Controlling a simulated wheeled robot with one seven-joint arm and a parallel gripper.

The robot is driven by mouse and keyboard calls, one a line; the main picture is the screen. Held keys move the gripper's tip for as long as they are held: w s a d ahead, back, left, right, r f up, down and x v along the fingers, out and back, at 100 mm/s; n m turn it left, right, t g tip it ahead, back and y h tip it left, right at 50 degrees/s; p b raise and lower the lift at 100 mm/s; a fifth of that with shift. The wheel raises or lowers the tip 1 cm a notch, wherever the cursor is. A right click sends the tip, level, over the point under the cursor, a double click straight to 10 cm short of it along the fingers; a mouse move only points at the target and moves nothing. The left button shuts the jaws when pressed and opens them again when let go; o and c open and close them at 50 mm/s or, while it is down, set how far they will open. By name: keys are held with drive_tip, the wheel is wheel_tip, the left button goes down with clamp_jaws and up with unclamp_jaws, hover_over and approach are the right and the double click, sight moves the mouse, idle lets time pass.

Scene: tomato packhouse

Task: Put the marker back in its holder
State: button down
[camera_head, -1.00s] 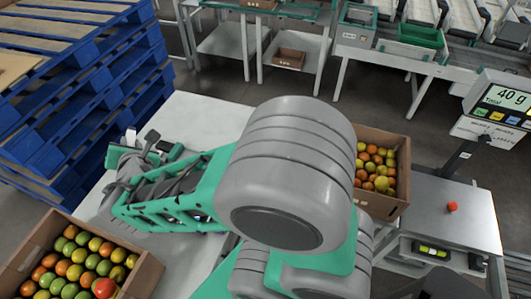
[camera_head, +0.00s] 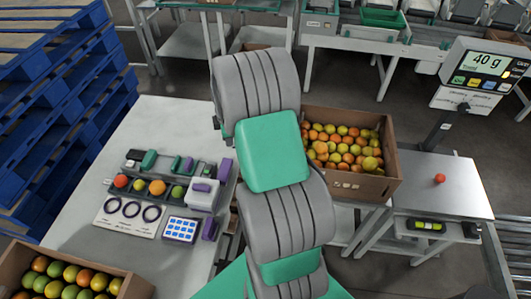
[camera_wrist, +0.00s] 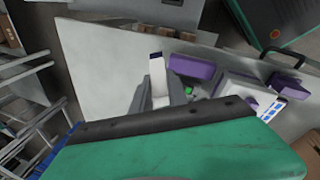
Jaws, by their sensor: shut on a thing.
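My gripper (camera_wrist: 160,92) shows in the wrist view, its grey fingers shut on a slim white piece with a dark end, which looks like the marker (camera_wrist: 158,72). The marker sticks out past the fingers, over the pale table. In the head view my arm hides the gripper and the marker. I cannot tell for sure which thing is the holder. A white block with a purple piece on top (camera_head: 204,194) stands on the table among the small goods; it also shows in the wrist view, right of the gripper. A purple block (camera_wrist: 192,66) lies nearer the fingers.
The table (camera_head: 186,110) bears a row of fruit, a card with dark rings (camera_head: 128,214) and a blue-and-white keypad-like panel (camera_head: 181,230). Fruit boxes stand at lower left and right (camera_head: 352,183). A scale display (camera_head: 486,66) is at right. The table's far part is bare.

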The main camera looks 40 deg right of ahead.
drive_tip(key=s+d+f+m+t+y+b, duration=0.15)
drive_tip(key=s+d+f+m+y, duration=0.3)
drive_tip(key=s+d+f, duration=0.45)
drive_tip(key=f+b, duration=0.2)
drive_tip(key=w+d+f+h+b, duration=0.1)
drive_tip(key=shift+d+g+b, duration=0.1)
drive_tip(key=shift+g+b, duration=0.15)
drive_tip(key=shift+b, duration=0.1)
drive_tip(key=shift+f+b, duration=1.55)
idle(0.4)
drive_tip(key=c, duration=1.2)
unclamp_jaws()
drive_tip(key=shift+c, duration=0.6)
drive_tip(key=shift+c, duration=1.1)
drive_tip(key=shift+r, duration=0.1)
